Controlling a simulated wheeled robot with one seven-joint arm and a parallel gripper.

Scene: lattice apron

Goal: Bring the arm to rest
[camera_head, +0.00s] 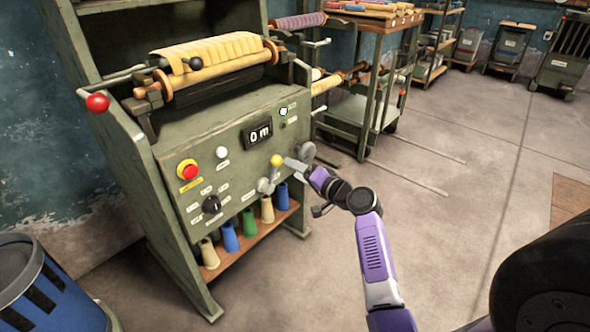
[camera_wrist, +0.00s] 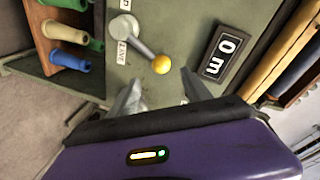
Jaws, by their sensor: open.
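My arm (camera_head: 372,245) is purple and black and reaches up from the lower middle in the head view towards a green machine's control panel (camera_head: 240,150). My gripper (camera_wrist: 160,92) shows two grey fingers set apart in the wrist view, with nothing between them. In the head view my gripper (camera_head: 290,168) is small, close to the panel and partly unclear. A lever with a yellow ball knob (camera_wrist: 161,64) lies just beyond the fingertips, apart from them. The same yellow knob (camera_head: 277,160) shows in the head view, left of my gripper.
The panel carries a display (camera_head: 257,134) reading "0 m" and a red button (camera_head: 188,170). Several thread cones (camera_head: 249,222) stand on the shelf below. A blue bin (camera_head: 45,285) is at lower left and a cart (camera_head: 370,100) behind.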

